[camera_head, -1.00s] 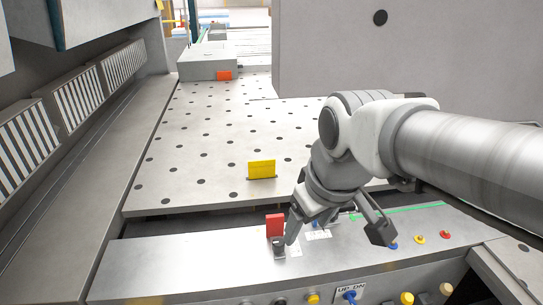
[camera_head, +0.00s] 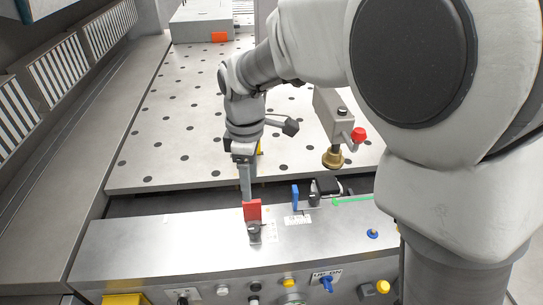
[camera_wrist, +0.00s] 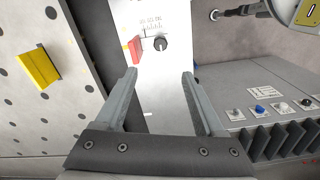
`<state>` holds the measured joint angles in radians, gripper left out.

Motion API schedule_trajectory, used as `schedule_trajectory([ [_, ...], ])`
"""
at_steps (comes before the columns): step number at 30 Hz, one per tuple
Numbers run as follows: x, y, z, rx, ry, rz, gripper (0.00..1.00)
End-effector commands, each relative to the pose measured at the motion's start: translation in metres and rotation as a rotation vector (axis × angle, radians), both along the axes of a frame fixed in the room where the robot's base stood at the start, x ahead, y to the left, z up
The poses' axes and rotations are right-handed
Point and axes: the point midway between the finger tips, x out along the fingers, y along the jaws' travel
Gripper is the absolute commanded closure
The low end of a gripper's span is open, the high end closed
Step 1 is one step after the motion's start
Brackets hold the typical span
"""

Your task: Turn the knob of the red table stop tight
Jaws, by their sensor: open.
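The red table stop (camera_head: 252,210) stands upright on the grey front ledge, with its dark knob (camera_head: 254,231) just in front. In the wrist view the red stop (camera_wrist: 133,48) is near the top, and the black knob (camera_wrist: 159,44) is beside it on a plate with a scale. My gripper (camera_wrist: 159,75) is open and empty. The knob shows beyond the fingertips, roughly centred in the gap, apart from both. In the head view my gripper (camera_head: 246,194) points down just behind the red stop, and its fingers overlap.
A yellow block (camera_wrist: 38,67) is on the perforated table (camera_head: 180,130). A blue stop (camera_head: 295,197) stands right of the red one. A grey bracket with a red knob (camera_head: 358,135) and brass foot (camera_head: 333,157) hangs at right. Buttons line the front panel (camera_head: 222,290).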

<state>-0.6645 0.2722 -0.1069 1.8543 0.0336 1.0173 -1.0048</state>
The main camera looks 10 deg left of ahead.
Motion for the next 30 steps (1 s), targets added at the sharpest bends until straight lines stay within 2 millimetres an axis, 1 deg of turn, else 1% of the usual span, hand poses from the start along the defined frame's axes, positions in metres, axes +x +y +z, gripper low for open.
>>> schedule_trajectory([
  [5,-0.001,-0.001,-0.027,-0.003,0.005,-0.001,0.29],
  [15,-0.001,-0.001,-0.102,-0.004,0.005,-0.003,0.29],
  [21,-0.001,-0.002,-0.141,-0.003,0.003,-0.005,0.29],
  [24,-0.001,-0.001,-0.154,-0.002,0.002,-0.004,0.29],
  [27,-0.001,-0.001,-0.163,-0.001,0.001,-0.005,0.29],
  [30,-0.001,-0.001,-0.167,-0.001,0.001,-0.004,0.29],
])
